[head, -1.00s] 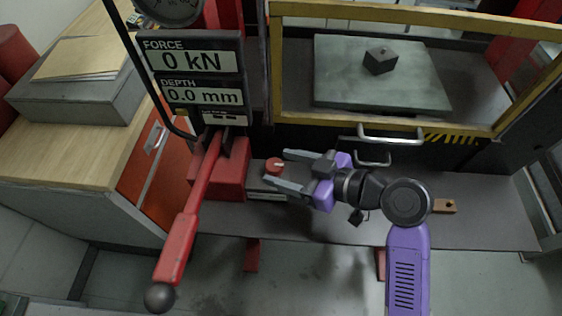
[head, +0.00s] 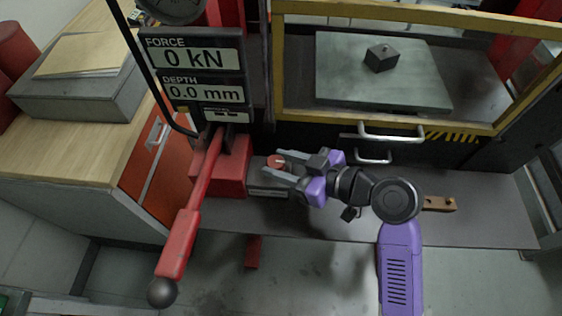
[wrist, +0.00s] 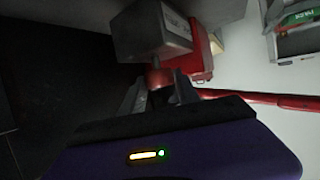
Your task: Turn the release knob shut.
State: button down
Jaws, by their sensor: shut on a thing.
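The release knob (head: 275,161) is a small round red knob on top of a grey block (head: 268,185) beside the red pump base. My gripper (head: 274,166) reaches it from the right, and its grey fingers are shut on the knob, one on each side. In the wrist view the red knob (wrist: 159,79) sits between the two fingers, in front of the grey block (wrist: 150,32). The fingers partly cover the knob, and I cannot tell its turn position.
The red pump lever (head: 190,215) with a black ball end slants down to the left of my gripper. A display (head: 198,80) reads 0 kN and 0.0 mm. A yellow-framed guard (head: 390,120) with handles stands behind. A wooden block (head: 440,204) lies to the right.

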jog(key=shift+s, duration=0.1)
jog(key=m+t+h, duration=0.2)
jog(key=m+t, duration=0.1)
jog(key=shift+s+a+m, duration=0.15)
jog(key=shift+m, duration=0.15)
jog(key=m+t+h, duration=0.2)
jog(key=h, duration=0.1)
jog(key=m+h, duration=0.1)
jog(key=m, duration=0.1)
jog(key=shift+s+a+t+h, duration=0.1)
jog(key=shift+a+t+h, duration=0.2)
jog(key=shift+t+h, duration=0.1)
jog(key=m+h, duration=0.1)
jog(key=m+h+b, duration=0.1)
jog(key=m+t+h, duration=0.1)
jog(key=shift+a+m+h+b, duration=0.25)
jog(key=shift+m+h+b, duration=0.05)
jog(key=shift+h+b, duration=0.1)
jog(key=shift+a+m+h+b, duration=0.1)
jog(key=shift+m+h+b, duration=0.7)
jog(key=shift+m+h, duration=0.95)
jog(key=shift+f+g+h, duration=0.1)
jog(key=shift+g+h, duration=0.2)
jog(key=shift+h, duration=0.15)
jog(key=c, duration=0.9)
grip_release()
jog(key=shift+s, duration=0.1)
